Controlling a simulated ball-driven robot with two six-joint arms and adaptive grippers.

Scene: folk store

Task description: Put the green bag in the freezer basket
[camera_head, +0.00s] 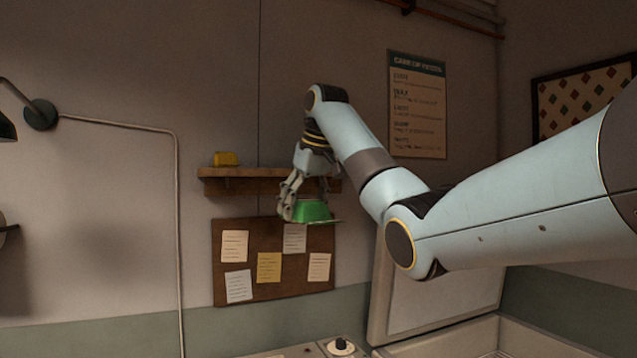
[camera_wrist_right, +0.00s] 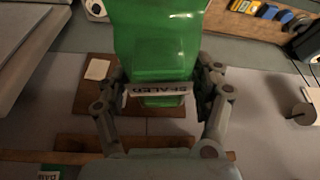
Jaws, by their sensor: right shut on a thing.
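The green bag (camera_head: 313,211) hangs in the air in the head view, held by my right gripper (camera_head: 290,207) in front of the cork board. In the right wrist view the green bag (camera_wrist_right: 158,45) is large, with a white band reading "SEALED" between the fingers of my right gripper (camera_wrist_right: 165,92). The right gripper is shut on it. The freezer's raised lid (camera_head: 440,285) and its open top edge (camera_head: 560,338) show at the lower right of the head view. The freezer basket cannot be made out. My left gripper is not in view.
A wooden shelf (camera_head: 225,185) with a yellow item (camera_head: 226,159) is on the wall behind my gripper. A cork board (camera_head: 262,287) with several notes is below it. A black knob (camera_head: 341,346) stands at the bottom, left of the freezer. A wall lamp (camera_head: 40,114) is at the left.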

